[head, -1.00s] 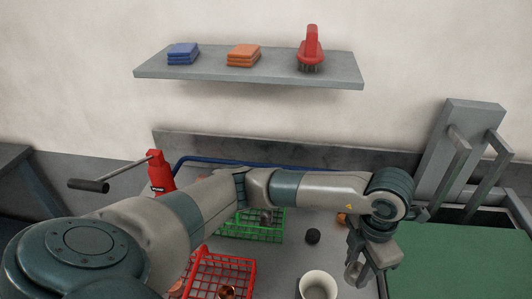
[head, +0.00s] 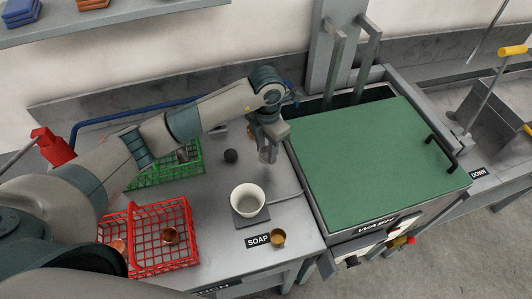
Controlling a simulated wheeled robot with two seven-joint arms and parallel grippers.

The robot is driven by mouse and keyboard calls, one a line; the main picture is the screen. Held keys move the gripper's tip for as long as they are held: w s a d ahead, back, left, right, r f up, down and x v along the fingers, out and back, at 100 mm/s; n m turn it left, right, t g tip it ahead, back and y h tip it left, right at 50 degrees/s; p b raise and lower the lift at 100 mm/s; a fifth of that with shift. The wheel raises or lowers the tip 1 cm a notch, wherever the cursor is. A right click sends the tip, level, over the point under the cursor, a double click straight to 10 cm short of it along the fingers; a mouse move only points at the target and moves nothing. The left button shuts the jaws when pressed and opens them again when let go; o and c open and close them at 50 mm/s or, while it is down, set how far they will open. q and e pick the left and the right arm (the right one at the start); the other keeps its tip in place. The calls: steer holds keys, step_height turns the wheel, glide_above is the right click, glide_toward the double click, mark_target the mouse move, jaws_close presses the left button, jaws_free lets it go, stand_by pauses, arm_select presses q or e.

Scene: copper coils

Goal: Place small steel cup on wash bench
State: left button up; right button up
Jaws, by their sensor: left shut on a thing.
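My left gripper (head: 268,153) is shut on a small grey metallic thing, which I take for the small steel cup; the fingers largely hide it. It hangs over the right part of the grey bench (head: 213,222), just left of the green-topped wash unit (head: 370,165). A white bowl (head: 248,197) stands on a dark square pad, nearer to me than the gripper. My right gripper is not in view.
A red wire basket (head: 150,258) holds copper pieces; a green wire basket (head: 155,180) behind it holds a grey piece. A black round thing (head: 231,156) lies left of the gripper. A small copper-coloured cup (head: 278,237) stands by the SOAP label (head: 257,241).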

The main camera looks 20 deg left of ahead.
mark_target(266, 155)
arm_select(q)
steer(key=shift+w+a+f, duration=0.15)
steer(key=shift+w+f, duration=0.1)
steer(key=shift+w, duration=0.05)
steer(key=shift+f+p, duration=0.45)
steer(key=shift+p, duration=0.05)
step_height(266, 155, down, 2)
steer(key=shift+p, duration=0.55)
steer(key=shift+f, duration=0.5)
